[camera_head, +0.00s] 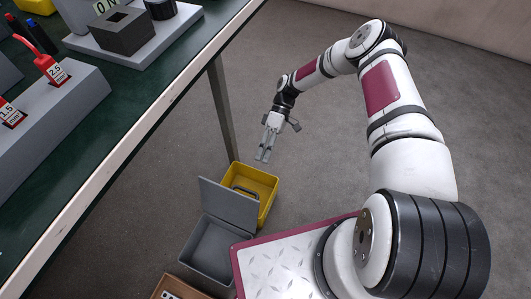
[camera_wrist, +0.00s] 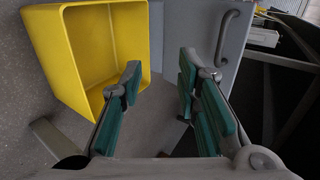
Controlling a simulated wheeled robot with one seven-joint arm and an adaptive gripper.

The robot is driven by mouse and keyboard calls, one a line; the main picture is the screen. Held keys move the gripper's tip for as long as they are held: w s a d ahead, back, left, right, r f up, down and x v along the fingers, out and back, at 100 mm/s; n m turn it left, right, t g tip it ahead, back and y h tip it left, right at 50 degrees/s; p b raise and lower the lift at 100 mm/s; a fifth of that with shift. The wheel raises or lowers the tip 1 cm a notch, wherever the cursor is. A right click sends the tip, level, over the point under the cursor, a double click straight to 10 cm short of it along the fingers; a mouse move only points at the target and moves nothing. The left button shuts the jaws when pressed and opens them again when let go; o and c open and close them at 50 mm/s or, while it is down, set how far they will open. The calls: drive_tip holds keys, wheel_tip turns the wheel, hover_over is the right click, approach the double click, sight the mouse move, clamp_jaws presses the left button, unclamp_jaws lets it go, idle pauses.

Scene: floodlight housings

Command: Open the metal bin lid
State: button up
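The grey metal bin (camera_head: 207,250) stands on the floor beside the table. Its lid (camera_head: 228,203) is raised, standing roughly upright at the bin's far edge, and the bin's inside shows. The lid's outer face (camera_wrist: 232,60) with its curved handle (camera_wrist: 224,38) shows in the wrist view. My gripper (camera_head: 263,156) is above and beyond the lid, over the far side of the yellow bin. In the wrist view, my gripper (camera_wrist: 160,100) has its fingers spread with nothing between them, apart from the handle.
An open, empty-looking yellow bin (camera_head: 262,178) stands right behind the raised lid; it is also in the wrist view (camera_wrist: 62,60). A brown box (camera_head: 172,286) is at the near side. The green table (camera_head: 100,130) and its leg (camera_head: 222,110) are at left. Floor to the right is clear.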

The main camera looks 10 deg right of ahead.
drive_tip(key=shift+w, duration=0.1)
drive_tip(key=v, duration=1.1)
drive_tip(key=shift+w+d+r, duration=0.2)
drive_tip(key=shift+r, duration=0.1)
